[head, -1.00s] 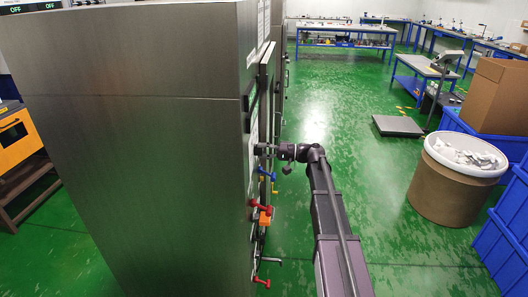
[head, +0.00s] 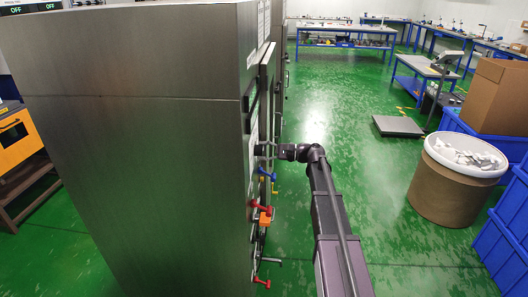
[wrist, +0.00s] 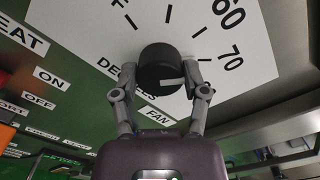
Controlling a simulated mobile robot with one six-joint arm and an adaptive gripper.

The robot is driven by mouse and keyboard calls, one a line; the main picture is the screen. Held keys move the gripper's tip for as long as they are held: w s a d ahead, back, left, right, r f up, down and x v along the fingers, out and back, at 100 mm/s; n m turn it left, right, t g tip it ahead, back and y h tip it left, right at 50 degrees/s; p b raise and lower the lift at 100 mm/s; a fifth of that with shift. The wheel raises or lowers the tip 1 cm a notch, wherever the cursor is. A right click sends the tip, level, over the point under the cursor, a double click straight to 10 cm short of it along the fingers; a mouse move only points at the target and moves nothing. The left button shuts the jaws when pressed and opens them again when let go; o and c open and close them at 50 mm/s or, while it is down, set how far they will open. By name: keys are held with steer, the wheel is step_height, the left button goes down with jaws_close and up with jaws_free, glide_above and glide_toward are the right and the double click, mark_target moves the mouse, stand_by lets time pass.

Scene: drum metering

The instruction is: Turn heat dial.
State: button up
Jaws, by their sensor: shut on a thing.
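The heat dial (wrist: 160,70) is a round black knob with a pale mark on its lower right. It sits on a white scale plate (wrist: 100,30) with tick marks and the numbers 60 and 70, seen in the wrist view. My gripper (wrist: 160,82) has one finger on each side of the dial and is shut on it. In the head view my gripper (head: 272,151) reaches the front of the tall grey cabinet (head: 130,150) from the right. The dial itself is hard to make out there.
Below my gripper, blue (head: 267,174), red (head: 260,206) and orange (head: 265,218) handles stick out from the cabinet front. A drum (head: 455,180) with white contents stands at right beside blue crates (head: 505,235). The green floor between is clear.

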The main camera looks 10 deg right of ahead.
steer(key=shift+a+m, duration=0.1)
steer(key=shift+m, duration=0.4)
steer(key=o, duration=1.1)
steer(key=shift+o, duration=0.2)
steer(key=v, duration=1.2)
